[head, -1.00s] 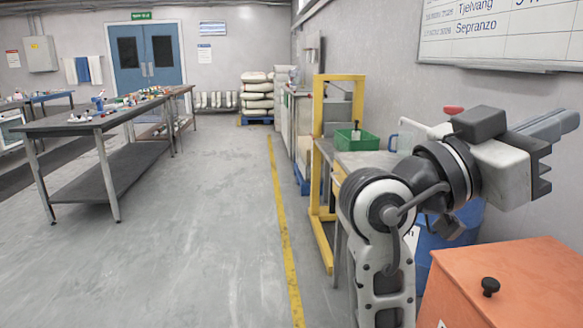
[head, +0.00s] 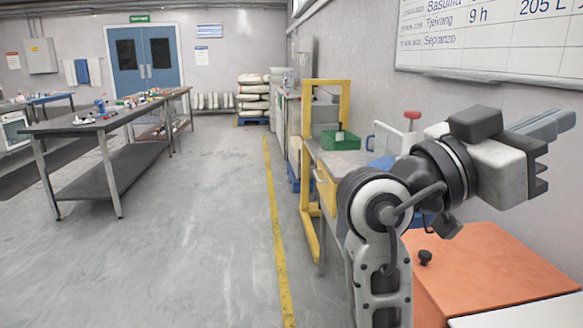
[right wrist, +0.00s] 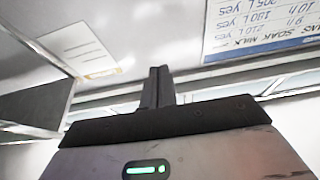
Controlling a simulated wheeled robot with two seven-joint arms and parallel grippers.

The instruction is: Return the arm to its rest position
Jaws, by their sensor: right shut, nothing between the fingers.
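My right arm comes up at the right of the head view, bent at the elbow. Its gripper (head: 562,123) points right and away from me, beside the wall, with its grey fingers together and nothing between them. The shut fingers also show in the right wrist view (right wrist: 158,86), pointing at the wall and a printed board. My left gripper is not in the head view.
An orange box (head: 480,262) with a black knob (head: 425,257) stands below my right arm. A yellow frame (head: 306,150) and a green bin (head: 340,140) are beyond it. A whiteboard (head: 490,40) hangs on the right wall. The floor at left centre is clear.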

